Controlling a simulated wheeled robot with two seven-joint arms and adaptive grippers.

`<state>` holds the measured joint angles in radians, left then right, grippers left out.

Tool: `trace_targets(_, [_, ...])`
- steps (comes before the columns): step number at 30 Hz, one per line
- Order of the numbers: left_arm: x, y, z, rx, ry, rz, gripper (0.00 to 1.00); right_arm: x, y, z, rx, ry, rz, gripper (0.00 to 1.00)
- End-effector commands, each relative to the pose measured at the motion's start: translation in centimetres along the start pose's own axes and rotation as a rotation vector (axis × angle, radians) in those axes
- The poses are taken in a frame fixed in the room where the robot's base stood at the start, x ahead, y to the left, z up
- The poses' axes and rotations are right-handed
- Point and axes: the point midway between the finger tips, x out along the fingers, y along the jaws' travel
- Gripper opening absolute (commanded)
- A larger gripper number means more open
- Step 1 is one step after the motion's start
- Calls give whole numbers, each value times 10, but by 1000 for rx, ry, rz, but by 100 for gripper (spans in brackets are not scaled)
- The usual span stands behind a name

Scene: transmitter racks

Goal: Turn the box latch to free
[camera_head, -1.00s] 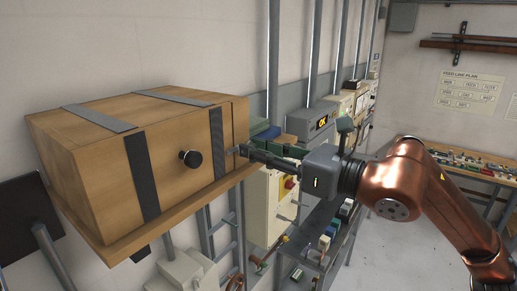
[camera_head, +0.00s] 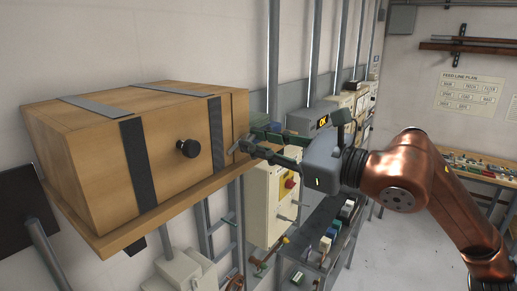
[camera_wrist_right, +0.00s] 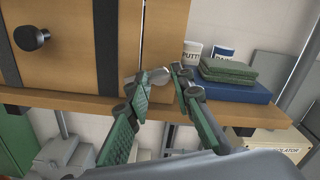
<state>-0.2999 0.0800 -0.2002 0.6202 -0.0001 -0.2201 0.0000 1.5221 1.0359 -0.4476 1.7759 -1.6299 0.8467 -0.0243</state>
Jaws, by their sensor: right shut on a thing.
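The wooden box (camera_head: 85,175) with dark straps and a black round knob (camera_head: 189,148) stands on a wooden shelf at the left. The small metal latch (camera_wrist_right: 158,76) is at the right end of the box front, beside a vertical seam. My right gripper (camera_head: 243,148) reaches in from the right to this end of the box. In the wrist view its two green-padded fingers (camera_wrist_right: 160,84) are on either side of the latch and shut on it. The fingers partly hide the latch. My left gripper is not in view.
Folded green cloths on a blue case (camera_wrist_right: 235,92) and two white cups (camera_wrist_right: 193,52) stand on the shelf right of the box. A cream switch cabinet (camera_head: 262,205) hangs below. The floor at the right (camera_head: 400,255) is clear.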

Motion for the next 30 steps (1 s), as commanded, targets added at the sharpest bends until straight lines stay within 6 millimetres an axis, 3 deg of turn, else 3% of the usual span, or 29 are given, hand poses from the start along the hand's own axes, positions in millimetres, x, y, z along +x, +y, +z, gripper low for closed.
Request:
trace_targets(12, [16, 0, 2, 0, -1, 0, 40, 0, 0, 1, -394, -3, -1, 0])
trace_targets(30, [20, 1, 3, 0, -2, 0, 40, 0, 0, 2, -943, -3, -1, 0])
